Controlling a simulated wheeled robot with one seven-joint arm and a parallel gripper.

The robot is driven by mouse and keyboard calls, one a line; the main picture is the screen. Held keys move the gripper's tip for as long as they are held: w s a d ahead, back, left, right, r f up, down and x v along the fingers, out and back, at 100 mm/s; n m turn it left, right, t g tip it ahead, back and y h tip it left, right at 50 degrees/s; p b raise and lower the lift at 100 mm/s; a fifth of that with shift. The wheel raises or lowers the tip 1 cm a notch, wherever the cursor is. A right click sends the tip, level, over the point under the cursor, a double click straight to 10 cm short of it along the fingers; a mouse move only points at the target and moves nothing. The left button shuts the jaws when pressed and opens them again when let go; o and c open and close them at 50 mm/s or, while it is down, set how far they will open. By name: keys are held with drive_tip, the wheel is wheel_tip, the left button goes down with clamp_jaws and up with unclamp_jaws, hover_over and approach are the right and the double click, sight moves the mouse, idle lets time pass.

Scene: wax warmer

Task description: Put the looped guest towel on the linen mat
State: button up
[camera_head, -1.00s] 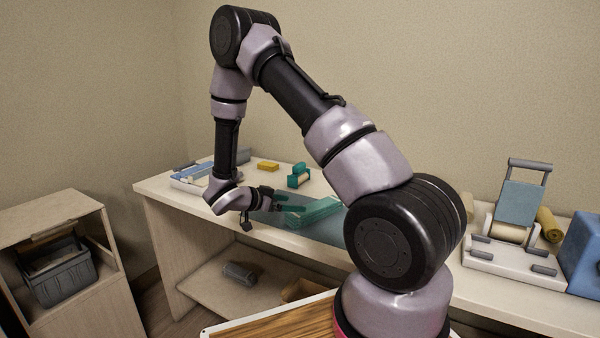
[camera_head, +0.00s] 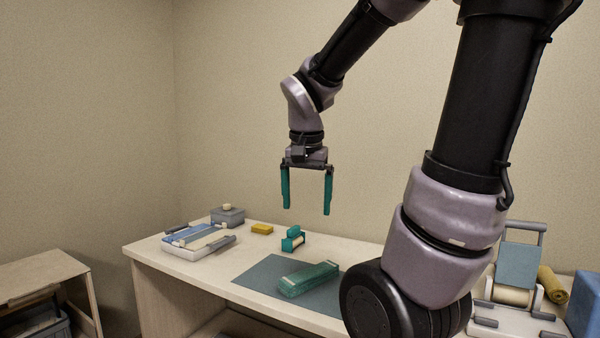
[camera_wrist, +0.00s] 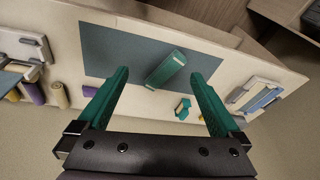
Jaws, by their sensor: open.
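A green folded cloth bundle (camera_head: 308,279), which looks like the looped guest towel, lies on the blue-grey linen mat (camera_head: 258,271). The gripper (camera_wrist: 160,75) shows no contact with the towel. My arm hides part of the mat's right side in the head view.
A small teal holder (camera_head: 292,240) and a yellow block (camera_head: 262,229) stand behind the mat. A white tray with blue pieces (camera_head: 198,240) and a grey box (camera_head: 228,216) are at the left. A blue-backed stand (camera_head: 520,265) and a yellow roll (camera_head: 552,284) are at the right.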

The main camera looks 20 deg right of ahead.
drive_tip(key=s+a+r+n+t+y, duration=0.3)
drive_tip(key=s+r+n+t, duration=0.1)
drive_tip(key=r, duration=0.3)
drive_tip(key=shift+s+a+t, duration=0.25)
drive_tip(key=shift+t, duration=0.05)
idle(0.8)
